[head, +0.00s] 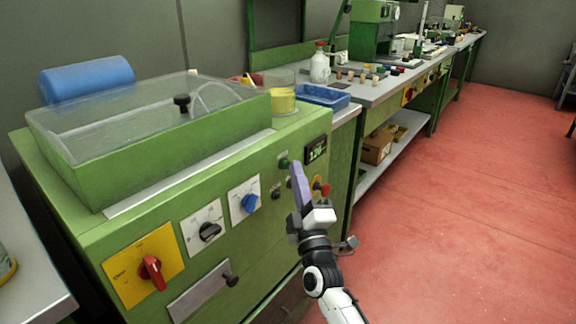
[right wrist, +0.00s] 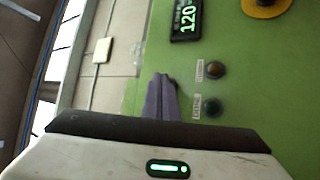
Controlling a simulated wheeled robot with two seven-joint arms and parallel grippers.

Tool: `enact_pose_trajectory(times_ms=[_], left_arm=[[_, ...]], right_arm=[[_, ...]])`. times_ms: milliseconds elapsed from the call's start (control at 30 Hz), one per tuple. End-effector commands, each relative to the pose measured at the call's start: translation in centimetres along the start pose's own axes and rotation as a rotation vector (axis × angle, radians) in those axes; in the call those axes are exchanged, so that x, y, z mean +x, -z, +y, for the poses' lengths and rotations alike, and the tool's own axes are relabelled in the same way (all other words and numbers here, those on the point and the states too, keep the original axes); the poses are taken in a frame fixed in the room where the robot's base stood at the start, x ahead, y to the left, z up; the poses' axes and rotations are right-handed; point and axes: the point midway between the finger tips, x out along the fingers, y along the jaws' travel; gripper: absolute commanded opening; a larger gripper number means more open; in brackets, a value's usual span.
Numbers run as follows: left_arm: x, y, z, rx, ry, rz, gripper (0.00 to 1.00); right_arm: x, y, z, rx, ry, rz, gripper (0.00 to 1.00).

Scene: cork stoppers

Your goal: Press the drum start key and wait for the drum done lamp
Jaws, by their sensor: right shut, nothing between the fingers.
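The green drum machine (head: 140,235) has a clear lid and a front control panel. A small green button (head: 284,163) shows left of a dark display (head: 316,149) in the head view. My right gripper (head: 296,168), with purple fingers shut and empty, is in front of the panel beside this button. In the right wrist view the fingertips (right wrist: 162,78) are against the green panel; contact cannot be told. My left gripper is out of view.
A red stop button on yellow (head: 320,187) is just right of my gripper. A red rotary switch (head: 151,270), black knob (head: 209,231) and blue knob (head: 249,203) are on the panel. A blue tray (head: 322,96) is behind. The red floor (head: 450,220) to the right is clear.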

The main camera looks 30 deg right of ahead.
Motion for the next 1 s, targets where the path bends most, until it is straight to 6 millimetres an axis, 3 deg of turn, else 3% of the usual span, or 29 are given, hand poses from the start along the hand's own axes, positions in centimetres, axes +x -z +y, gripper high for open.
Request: enact_pose_trajectory(times_ms=[1000], left_arm=[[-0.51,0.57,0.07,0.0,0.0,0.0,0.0]], right_arm=[[-0.03,-0.02,0.17,0.0,0.002,0.0,0.0]])
